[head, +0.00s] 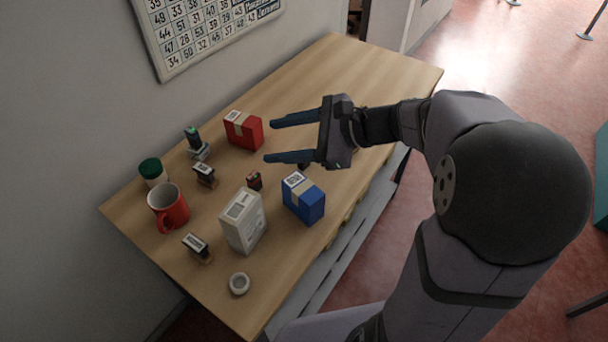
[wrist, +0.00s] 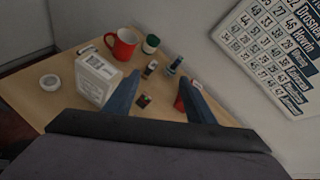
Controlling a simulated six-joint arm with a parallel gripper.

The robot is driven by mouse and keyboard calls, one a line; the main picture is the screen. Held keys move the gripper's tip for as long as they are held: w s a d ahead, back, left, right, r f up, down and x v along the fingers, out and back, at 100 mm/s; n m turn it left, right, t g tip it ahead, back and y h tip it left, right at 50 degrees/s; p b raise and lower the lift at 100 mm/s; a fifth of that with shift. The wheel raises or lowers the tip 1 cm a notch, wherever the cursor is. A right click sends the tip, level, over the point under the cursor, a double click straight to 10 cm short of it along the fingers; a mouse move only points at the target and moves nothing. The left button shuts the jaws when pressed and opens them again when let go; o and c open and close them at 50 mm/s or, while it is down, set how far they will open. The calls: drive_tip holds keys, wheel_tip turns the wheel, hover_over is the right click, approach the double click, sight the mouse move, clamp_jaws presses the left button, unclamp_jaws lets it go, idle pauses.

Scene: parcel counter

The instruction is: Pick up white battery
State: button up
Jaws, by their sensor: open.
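A white box with a printed label (head: 243,222) stands upright on the wooden counter. It also shows at the left of the wrist view (wrist: 97,78). It is the largest white thing here; I cannot tell whether it is a battery. A small dark-red block (head: 254,181) lies behind it, and shows between the fingers in the wrist view (wrist: 143,101). My gripper (head: 270,141) is open and empty. It is raised above the counter's right side, apart from the white box, its fingers pointing left in the head view.
A blue box (head: 303,198) and a red box (head: 243,130) stand near my gripper. The counter's far end (head: 350,75) is clear.

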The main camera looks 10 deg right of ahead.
drive_tip(key=w+d+r+m+t+b, duration=0.2)
drive_tip(key=w+d+m+t+b, duration=0.4)
drive_tip(key=w+d+m+t, duration=0.3)
drive_tip(key=shift+g, duration=0.6)
drive_tip(key=shift+w+f+p, duration=0.15)
drive_tip(key=shift+f+p, duration=0.1)
drive_tip(key=shift+f, duration=3.35)
drive_tip(key=shift+w+f+p, duration=0.2)
drive_tip(key=shift+f, duration=3.35)
drive_tip(key=shift+w+f+p, duration=0.15)
drive_tip(key=shift+f+p, duration=0.1)
drive_tip(key=shift+f, duration=3.35)
drive_tip(key=shift+w+a+r+y, duration=0.1)
drive_tip(key=shift+w+a+y, duration=0.05)
drive_tip(key=shift+w+y, duration=0.15)
drive_tip(key=shift+w+a, duration=0.2)
drive_tip(key=shift+w, duration=0.1)
drive_tip(key=shift+p+x, duration=1.05)
drive_tip(key=shift+x, duration=2.05)
